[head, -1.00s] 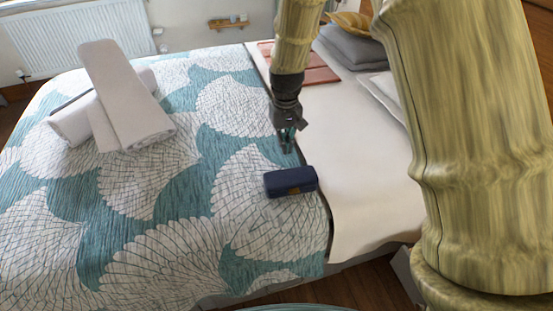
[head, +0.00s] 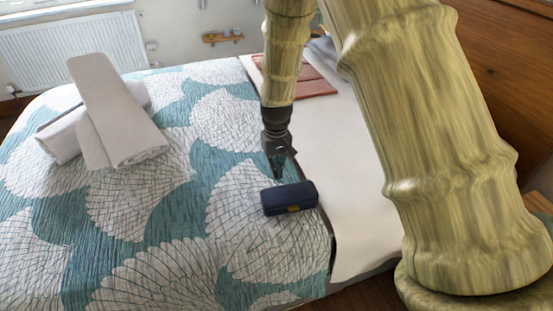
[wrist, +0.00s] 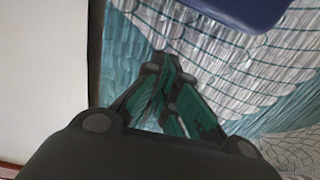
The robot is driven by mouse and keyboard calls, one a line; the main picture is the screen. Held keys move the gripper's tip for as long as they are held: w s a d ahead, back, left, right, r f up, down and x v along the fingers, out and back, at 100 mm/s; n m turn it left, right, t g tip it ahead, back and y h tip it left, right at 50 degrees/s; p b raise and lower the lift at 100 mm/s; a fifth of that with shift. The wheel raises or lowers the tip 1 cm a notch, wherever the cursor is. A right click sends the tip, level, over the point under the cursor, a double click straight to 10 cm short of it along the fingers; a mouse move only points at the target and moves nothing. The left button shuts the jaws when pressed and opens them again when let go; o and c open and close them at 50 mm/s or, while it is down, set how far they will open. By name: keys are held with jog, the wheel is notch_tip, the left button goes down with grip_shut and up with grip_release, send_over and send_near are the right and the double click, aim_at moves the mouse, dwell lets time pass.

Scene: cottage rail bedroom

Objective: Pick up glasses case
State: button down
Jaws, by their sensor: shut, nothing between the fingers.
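The glasses case (head: 289,198) is a dark blue, rounded box with a small gold-brown clasp. It lies on the patterned bedspread close to the edge of the white sheet. In the wrist view part of the case (wrist: 235,9) shows at the top edge, cut off by the frame. My gripper (head: 279,176) is just behind the case in the head view, pointing down. In the wrist view my gripper (wrist: 162,68) has its fingertips together, empty and apart from the case.
The teal and white bedspread (head: 140,265) is mostly clear around the case. Rolled pale towels (head: 118,115) lie at the left. A reddish-brown flat item (head: 312,82) lies at the far end of the white sheet (head: 350,190). A radiator (head: 75,55) is behind.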

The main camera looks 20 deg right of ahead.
jog(key=shift+s+f, duration=0.25)
jog(key=shift+f, duration=0.05)
jog(key=shift+s+d, duration=0.1)
jog(key=shift+s, duration=1.7)
jog(key=shift+s, duration=0.1)
